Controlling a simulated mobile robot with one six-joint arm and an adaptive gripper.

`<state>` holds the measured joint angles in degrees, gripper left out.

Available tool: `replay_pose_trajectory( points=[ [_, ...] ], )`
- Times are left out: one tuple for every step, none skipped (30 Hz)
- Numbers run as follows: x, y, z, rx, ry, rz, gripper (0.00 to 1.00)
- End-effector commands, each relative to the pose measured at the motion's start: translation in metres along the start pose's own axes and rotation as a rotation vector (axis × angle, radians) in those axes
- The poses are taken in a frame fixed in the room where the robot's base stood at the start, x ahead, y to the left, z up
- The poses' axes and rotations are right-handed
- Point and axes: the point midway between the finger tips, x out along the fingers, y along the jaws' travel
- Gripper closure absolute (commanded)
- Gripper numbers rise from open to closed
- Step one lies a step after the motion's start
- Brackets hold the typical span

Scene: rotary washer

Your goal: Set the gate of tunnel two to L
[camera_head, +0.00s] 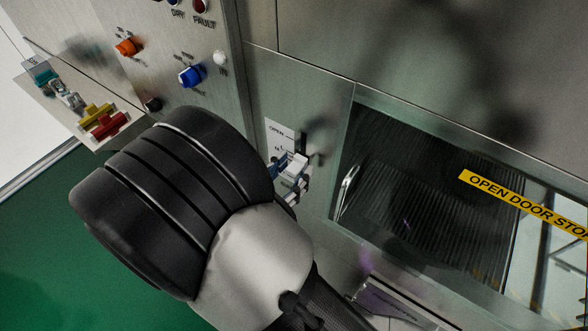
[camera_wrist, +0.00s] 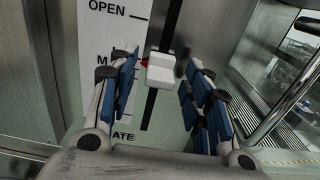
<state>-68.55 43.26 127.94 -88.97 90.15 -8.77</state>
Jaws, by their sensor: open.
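The gate lever is a white block knob (camera_wrist: 160,72) on a dark vertical slot. A white label plate (camera_wrist: 98,35) beside it reads OPEN at the top, a partly hidden line starting with M, and letters ending in ATE at the bottom. A small red pointer at the knob's left is about level with the M line. My gripper (camera_wrist: 163,66) is open, its blue-padded fingers on either side of the knob, with gaps visible. In the head view, my gripper (camera_head: 287,172) is at the label plate (camera_head: 278,133); my wrist hides the plate's lower part. No L mark is readable.
A glass door (camera_head: 430,190) with a yellow OPEN DOOR STOP strip (camera_head: 520,203) is right of the lever. Its metal handle (camera_wrist: 285,103) is close to my right finger. A panel with an orange knob (camera_head: 128,47) and a blue knob (camera_head: 191,76) is upper left.

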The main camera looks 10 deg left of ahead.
Motion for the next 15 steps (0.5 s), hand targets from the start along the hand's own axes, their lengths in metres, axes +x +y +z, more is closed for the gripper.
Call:
replay_pose_trajectory(
  points=[
    [0.0055, -0.0009, -0.0005, 0.000, 0.000, -0.003, 0.55],
    [0.0075, -0.0006, -0.0004, 0.000, 0.000, -0.002, 0.55],
    [0.0097, -0.0004, -0.0003, 0.000, 0.000, -0.001, 0.55],
    [0.0110, -0.0005, -0.0002, 0.000, 0.000, -0.001, 0.55],
    [0.0120, -0.0006, -0.0001, 0.000, 0.000, -0.001, 0.55],
    [0.0129, -0.0006, 0.0000, 0.000, 0.000, -0.001, 0.55],
    [0.0132, -0.0005, 0.0001, 0.000, 0.000, -0.001, 0.55],
    [0.0134, -0.0004, 0.0001, -0.001, 0.000, 0.000, 0.55],
    [0.0134, -0.0004, 0.0002, -0.001, 0.000, 0.000, 0.55],
    [0.0133, -0.0003, 0.0002, -0.001, 0.000, 0.000, 0.55],
    [0.0133, -0.0003, 0.0002, -0.001, 0.000, 0.000, 0.55],
    [0.0132, -0.0003, 0.0003, -0.001, 0.000, 0.000, 0.55],
    [0.0132, -0.0003, 0.0003, 0.000, 0.000, 0.000, 0.55],
    [0.0131, -0.0003, 0.0003, 0.000, 0.000, 0.000, 0.56],
    [0.0131, -0.0003, 0.0003, 0.000, 0.000, 0.000, 0.59]
  ],
)
